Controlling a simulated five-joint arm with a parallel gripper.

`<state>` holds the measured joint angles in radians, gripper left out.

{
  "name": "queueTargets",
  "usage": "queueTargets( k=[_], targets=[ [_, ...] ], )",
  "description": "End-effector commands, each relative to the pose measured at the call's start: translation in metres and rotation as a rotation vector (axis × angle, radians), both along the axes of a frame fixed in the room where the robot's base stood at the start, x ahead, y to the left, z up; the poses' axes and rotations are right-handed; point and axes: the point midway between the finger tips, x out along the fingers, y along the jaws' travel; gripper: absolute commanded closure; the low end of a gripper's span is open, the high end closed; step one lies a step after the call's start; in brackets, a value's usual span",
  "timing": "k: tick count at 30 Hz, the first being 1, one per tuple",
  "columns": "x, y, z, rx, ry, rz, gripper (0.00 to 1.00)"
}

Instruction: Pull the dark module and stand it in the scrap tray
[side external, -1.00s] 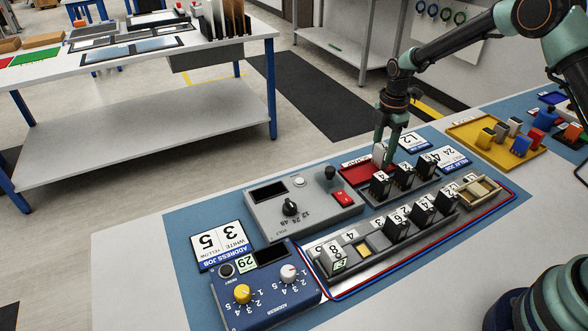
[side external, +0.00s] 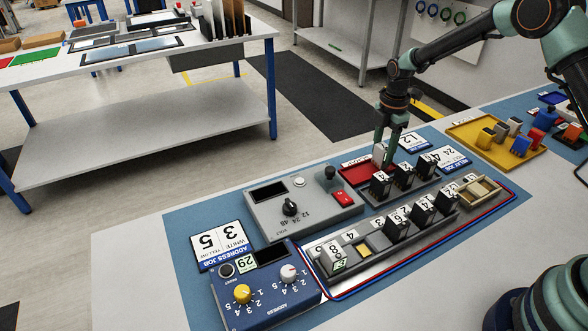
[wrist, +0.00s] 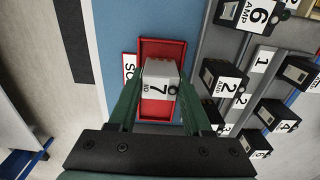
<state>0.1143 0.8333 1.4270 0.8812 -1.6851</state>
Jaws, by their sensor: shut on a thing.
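My gripper (side external: 382,148) is over the red scrap tray (side external: 357,173), pointing down. In the wrist view its two green fingers are shut on a grey module (wrist: 159,69) with a white face marked 7 and a small dark round spot. The module is upright, within the outline of the red tray (wrist: 161,48). Its lower end is hidden, so I cannot tell whether it touches the tray floor. It also shows pale between the fingers in the side view (side external: 379,156).
Several black numbered modules (side external: 396,228) stand in the rails right beside the tray. A grey volt box (side external: 300,213) and a blue address box (side external: 262,290) lie nearer the camera. A yellow tray (side external: 487,150) with coloured pieces is beyond.

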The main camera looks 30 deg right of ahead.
Motion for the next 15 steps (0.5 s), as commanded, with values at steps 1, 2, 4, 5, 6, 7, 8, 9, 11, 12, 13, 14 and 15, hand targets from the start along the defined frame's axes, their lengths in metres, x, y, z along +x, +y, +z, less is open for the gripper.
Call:
queueTargets(
  k=[1, 2, 4, 5, 6, 7, 8, 9, 11, 12, 13, 14, 15],
  targets=[
    [0.0001, 0.0000, 0.0001, 0.000, 0.000, 0.000, 1.00],
    [0.0001, 0.0000, 0.0001, 0.000, 0.000, 0.000, 1.00],
    [0.0001, 0.0000, 0.0001, 0.000, 0.000, 0.000, 1.00],
    [0.0002, 0.0000, 0.0001, 0.000, 0.000, 0.000, 1.00],
    [0.0001, 0.0000, 0.0000, 0.000, 0.000, 0.000, 1.00],
    [0.0001, 0.0000, -0.0002, 0.000, 0.000, 0.000, 1.00],
    [0.0001, 0.0000, -0.0004, 0.000, 0.000, 0.000, 1.00],
    [0.0001, 0.0000, -0.0007, 0.000, 0.000, 0.000, 1.00],
    [0.0001, 0.0000, -0.0014, 0.000, 0.000, 0.000, 1.00],
    [0.0001, 0.0000, -0.0019, 0.000, 0.000, 0.000, 1.00],
    [0.0001, 0.0000, -0.0023, 0.000, 0.000, 0.000, 1.00],
    [0.0001, 0.0000, -0.0028, 0.000, 0.000, 0.000, 1.00],
    [0.0001, 0.0000, -0.0034, 0.000, 0.000, 0.000, 1.00]
  ],
)
